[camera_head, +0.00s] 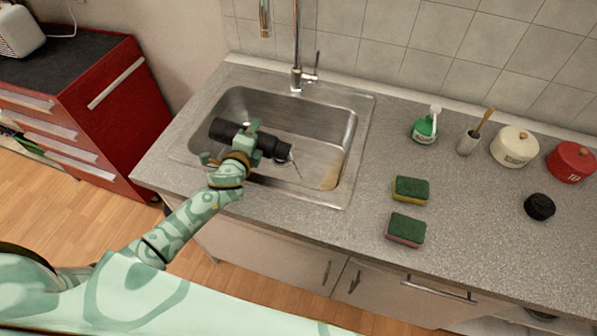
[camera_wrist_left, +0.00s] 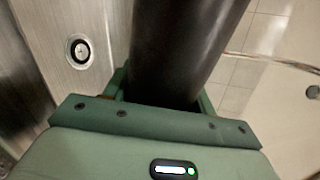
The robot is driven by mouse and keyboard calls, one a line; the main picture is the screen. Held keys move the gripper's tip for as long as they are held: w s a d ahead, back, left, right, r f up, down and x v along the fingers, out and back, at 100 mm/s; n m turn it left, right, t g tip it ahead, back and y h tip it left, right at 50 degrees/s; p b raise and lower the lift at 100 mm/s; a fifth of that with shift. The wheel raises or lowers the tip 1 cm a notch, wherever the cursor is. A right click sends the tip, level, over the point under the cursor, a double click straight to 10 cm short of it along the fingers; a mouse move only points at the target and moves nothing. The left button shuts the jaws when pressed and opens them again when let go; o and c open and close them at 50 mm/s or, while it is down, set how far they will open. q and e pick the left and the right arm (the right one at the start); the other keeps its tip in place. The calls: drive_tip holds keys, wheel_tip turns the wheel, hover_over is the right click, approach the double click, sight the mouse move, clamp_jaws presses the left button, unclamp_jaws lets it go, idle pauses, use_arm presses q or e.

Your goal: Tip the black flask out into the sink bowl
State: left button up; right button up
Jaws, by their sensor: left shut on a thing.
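The black flask (camera_head: 222,129) lies nearly level over the sink bowl (camera_head: 343,131), its open end to the right. My left gripper (camera_head: 246,143) is shut around the flask's middle. In the left wrist view the dark flask body (camera_wrist_left: 185,45) stands between the jaws of the left gripper (camera_wrist_left: 160,100). A thin stream shows at the flask's right end, and a brownish patch of liquid (camera_head: 328,178) lies in the right part of the bowl. My right gripper is not in view.
A tap (camera_head: 297,70) stands behind the bowl. Two sponges (camera_head: 411,189) (camera_head: 406,229), a green soap bottle (camera_head: 425,128), a brush holder (camera_head: 468,142), a cream pot (camera_head: 514,146), a red pot (camera_head: 571,161) and a black cap (camera_head: 539,207) are on the counter (camera_head: 470,220).

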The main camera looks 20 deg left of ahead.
sight(266, 137)
use_arm(q)
drive_tip(key=shift+d+m, duration=0.15)
drive_tip(key=shift+m, duration=0.25)
drive_tip(key=shift+d+m+y, duration=0.25)
drive_tip(key=shift+m+y, duration=0.05)
drive_tip(key=shift+y, duration=0.1)
drive_tip(key=shift+d+f+m+b, duration=0.3)
drive_tip(key=shift+d+m, duration=0.3)
drive_tip(key=shift+m, duration=0.3)
drive_tip(key=shift+w+d+r+m+y+p, duration=0.1)
drive_tip(key=shift+d+r+m+y+p, duration=0.3)
drive_tip(key=shift+r+m, duration=0.15)
drive_tip(key=shift+d+r+m+y, duration=0.2)
drive_tip(key=shift+d+m+y, duration=0.1)
drive_tip(key=shift+d+m, duration=0.15)
